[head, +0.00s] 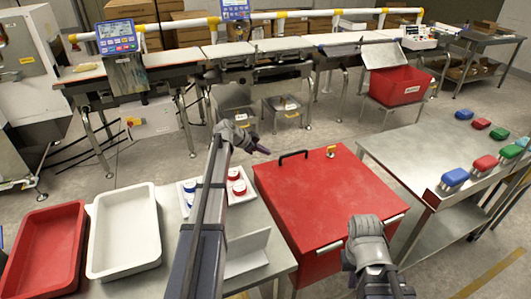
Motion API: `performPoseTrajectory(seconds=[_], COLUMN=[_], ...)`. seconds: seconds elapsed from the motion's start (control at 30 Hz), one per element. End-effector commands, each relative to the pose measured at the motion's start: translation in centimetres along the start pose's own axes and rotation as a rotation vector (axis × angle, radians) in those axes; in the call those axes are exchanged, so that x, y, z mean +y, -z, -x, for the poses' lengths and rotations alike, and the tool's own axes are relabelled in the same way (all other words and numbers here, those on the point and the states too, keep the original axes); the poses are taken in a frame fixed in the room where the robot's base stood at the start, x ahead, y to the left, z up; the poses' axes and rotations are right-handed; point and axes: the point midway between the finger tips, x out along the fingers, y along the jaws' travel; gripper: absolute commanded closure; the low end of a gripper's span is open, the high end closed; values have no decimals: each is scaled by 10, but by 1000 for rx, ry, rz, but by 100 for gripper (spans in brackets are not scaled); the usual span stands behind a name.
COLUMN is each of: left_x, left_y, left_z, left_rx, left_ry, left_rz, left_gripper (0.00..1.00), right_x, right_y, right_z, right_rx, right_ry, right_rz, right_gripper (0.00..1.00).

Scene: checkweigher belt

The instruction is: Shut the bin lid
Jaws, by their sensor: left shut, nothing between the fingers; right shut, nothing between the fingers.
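A large red bin (300,265) stands in the middle, its flat red lid (325,195) lying over the top. No open gap shows, but I cannot tell if the lid is fully seated. A black bar handle (294,154) and a small yellow fitting (331,151) are at the lid's far edge. My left gripper (264,151) is shut and empty, just left of the handle, apparently apart from it. My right gripper (366,228) is shut and empty over the lid's near right part. Its fingertips are mostly hidden behind its own body.
A left table holds a red tray (14,272), a white tray (99,265) and red-and-white jars (239,188). A steel bench (405,158) with several coloured brushes is at right. Behind are a conveyor (270,46) and an open red crate (400,88). Floor between is clear.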

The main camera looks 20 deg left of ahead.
Motion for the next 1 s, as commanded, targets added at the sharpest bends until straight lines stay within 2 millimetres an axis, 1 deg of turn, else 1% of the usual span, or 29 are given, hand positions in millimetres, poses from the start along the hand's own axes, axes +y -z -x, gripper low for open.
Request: performPoseTrajectory(seconds=[0.03,0.4,0.57,0.67,0.77,1.0], left_x=[0,0,0,0,0,0], left_y=[-2,-1,0,1,2,2], left_z=[-2,-1,4,12,25,64], left_rx=[0,0,0,0,0,0], left_ry=[0,0,1,1,1,2], left_rz=[0,-1,0,0,0,1], left_gripper=[100,100,100,100,100,100], right_x=[0,0,0,1,2,4], right_y=[0,0,0,-1,-1,-3], right_z=[-3,-2,2,9,19,46], right_rx=[0,0,0,0,0,0], right_ry=[0,0,0,0,0,0], right_rz=[0,0,0,0,0,0], right_gripper=[100,100,100,100,100,100])
